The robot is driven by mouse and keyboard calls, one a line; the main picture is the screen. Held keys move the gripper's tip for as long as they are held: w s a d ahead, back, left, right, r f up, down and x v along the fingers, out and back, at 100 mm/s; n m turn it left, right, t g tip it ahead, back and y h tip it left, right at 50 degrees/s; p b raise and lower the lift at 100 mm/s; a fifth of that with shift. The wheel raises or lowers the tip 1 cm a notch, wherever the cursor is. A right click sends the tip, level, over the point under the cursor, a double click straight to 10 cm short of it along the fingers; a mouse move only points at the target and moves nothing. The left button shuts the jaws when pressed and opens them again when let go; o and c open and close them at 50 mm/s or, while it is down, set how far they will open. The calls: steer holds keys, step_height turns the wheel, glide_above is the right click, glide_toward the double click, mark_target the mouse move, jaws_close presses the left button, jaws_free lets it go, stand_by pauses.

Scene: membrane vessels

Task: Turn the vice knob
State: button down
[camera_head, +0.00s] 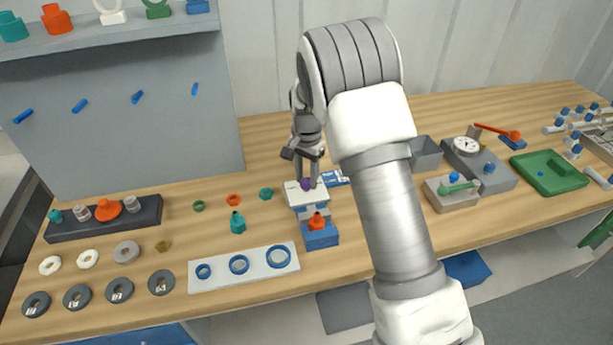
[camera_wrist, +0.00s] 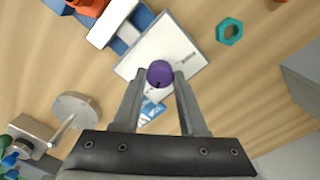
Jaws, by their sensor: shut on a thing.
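The vice (camera_head: 320,236) stands on the bench, with a blue base, grey parts and a white plate (camera_head: 296,197). It also shows at the top of the wrist view (camera_wrist: 122,38). The purple round vice knob (camera_wrist: 160,75) sits on the white plate, and it shows small in the head view (camera_head: 306,185). My gripper (camera_wrist: 161,82) reaches down from above, with one finger on each side of the knob, shut on it. An orange part (camera_head: 317,221) is at the vice's near end.
A white board with blue rings (camera_head: 207,285) lies left of the vice. A teal nut (camera_wrist: 229,31) and a teal bottle-shaped part (camera_head: 238,223) lie nearby. A grey bin (camera_head: 426,153) and a gauge box (camera_head: 490,168) stand to the right. Bare wood surrounds the vice's left side.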

mark_target(307, 180)
steer(key=shift+c, duration=2.2)
jaws_free()
steer(key=shift+r, duration=0.15)
step_height(307, 180, up, 17)
steer(key=shift+p, duration=0.45)
steer(key=shift+r, duration=0.1)
